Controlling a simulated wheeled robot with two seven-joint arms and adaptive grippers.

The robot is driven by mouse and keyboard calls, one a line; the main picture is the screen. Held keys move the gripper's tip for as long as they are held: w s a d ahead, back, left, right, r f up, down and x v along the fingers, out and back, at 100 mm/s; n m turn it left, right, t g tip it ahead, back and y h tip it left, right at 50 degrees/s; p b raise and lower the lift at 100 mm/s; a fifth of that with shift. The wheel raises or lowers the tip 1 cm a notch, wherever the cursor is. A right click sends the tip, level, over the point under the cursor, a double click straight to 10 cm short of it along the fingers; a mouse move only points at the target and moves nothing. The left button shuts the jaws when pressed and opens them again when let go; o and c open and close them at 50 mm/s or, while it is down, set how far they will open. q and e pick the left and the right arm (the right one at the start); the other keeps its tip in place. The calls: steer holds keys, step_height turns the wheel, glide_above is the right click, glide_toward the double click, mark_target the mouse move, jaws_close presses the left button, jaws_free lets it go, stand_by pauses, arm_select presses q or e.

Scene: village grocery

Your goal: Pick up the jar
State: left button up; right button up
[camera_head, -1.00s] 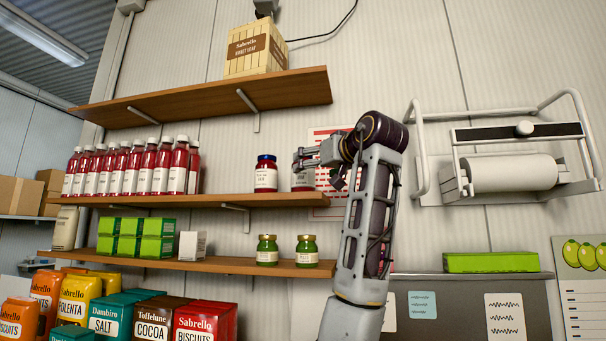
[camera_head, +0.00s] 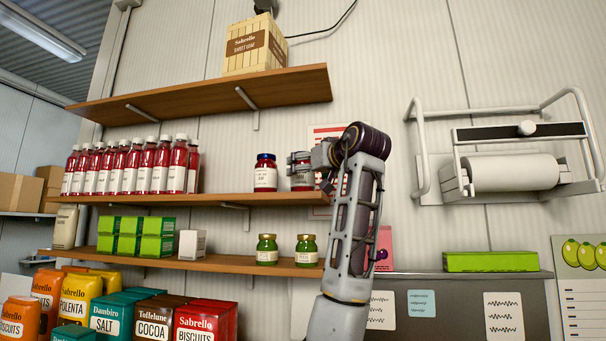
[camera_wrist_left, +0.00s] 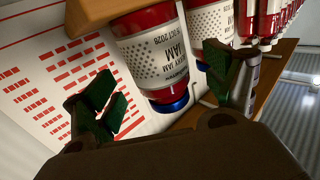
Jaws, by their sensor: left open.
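A red jam jar (camera_head: 302,182) stands on the middle shelf near its right end, partly hidden behind my left gripper (camera_head: 298,166). In the left wrist view this jar (camera_wrist_left: 153,52), with a pale label and blue lid, appears upside down between the open green-padded fingers of the gripper (camera_wrist_left: 165,92). I cannot tell whether a finger touches it. A second red jar (camera_head: 265,174) with a blue lid stands just to its left; it also shows in the left wrist view (camera_wrist_left: 208,28). My right gripper is out of view.
Red bottles (camera_head: 130,168) line the left of the middle shelf (camera_head: 210,200). Two green jars (camera_head: 267,250) stand on the lower shelf (camera_head: 205,264). The upper shelf (camera_head: 200,97) hangs above. A paper roll holder (camera_head: 512,172) is on the wall at right.

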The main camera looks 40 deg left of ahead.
arm_select(q)
steer(key=shift+p+x, duration=0.6)
steer(key=shift+x, duration=1.2)
steer(key=shift+r, duration=0.1)
steer(key=c, duration=1.5)
steer(key=shift+c, duration=0.2)
steer(key=shift+r, duration=0.15)
steer(key=shift+r, duration=4.8)
